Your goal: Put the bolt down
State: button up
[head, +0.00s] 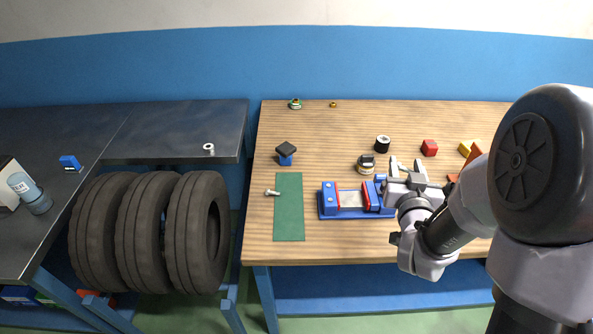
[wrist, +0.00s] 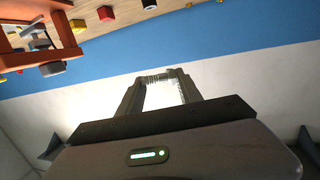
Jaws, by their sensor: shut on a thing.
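My gripper (wrist: 158,80) is shut on a bolt (wrist: 160,76) in the wrist view. The bolt is grey and threaded and lies crosswise between the two fingertips. In the head view my gripper (head: 406,166) is over the wooden table, just right of the blue vise; the held bolt is too small to make out there. Another silver bolt-shaped piece (head: 272,192) lies at the left edge of the green mat (head: 289,215).
The blue vise (head: 328,203) with red jaws stands right of the mat. A dark cylinder (head: 382,142), a red cube (head: 429,147) and a yellow block (head: 465,148) are farther back. Several tyres (head: 140,230) stand left of the table. Bare wood lies behind the vise.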

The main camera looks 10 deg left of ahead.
jog(key=s+a+f+n+g+y, duration=0.3)
jog(key=s+a+f+n+y, duration=0.3)
jog(key=s+a+f, duration=0.9)
notch_tip(320, 180, down, 2)
jog(key=a+y, duration=0.2)
jog(key=y, duration=0.1)
jog(key=shift+s+f+n+p, duration=0.15)
jog(key=shift+f+n+p, duration=0.1)
jog(key=shift+n+p, duration=0.15)
jog(key=w+a+b, duration=0.1)
jog(key=b, duration=0.1)
jog(key=a+f+b, duration=0.1)
jog(key=b, duration=0.2)
jog(key=shift+w+a+f, duration=0.15)
jog(key=shift+w+a, duration=0.15)
jog(key=shift+w, duration=0.1)
send_over(278, 226)
jog(key=shift+s+d+p, duration=0.15)
jog(key=shift+d+p, duration=0.15)
jog(key=shift+p, duration=0.05)
jog(key=shift+w+a+f+b, duration=0.1)
jog(key=shift+a+f+b, duration=0.05)
jog(key=shift+f+b, duration=0.65)
jog(key=shift+w+a+f+b, duration=0.1)
jog(key=shift+f+b, duration=0.45)
jog(key=shift+f, duration=0.4)
jog(key=shift+f, duration=0.1)
jog(key=o, duration=1.3)
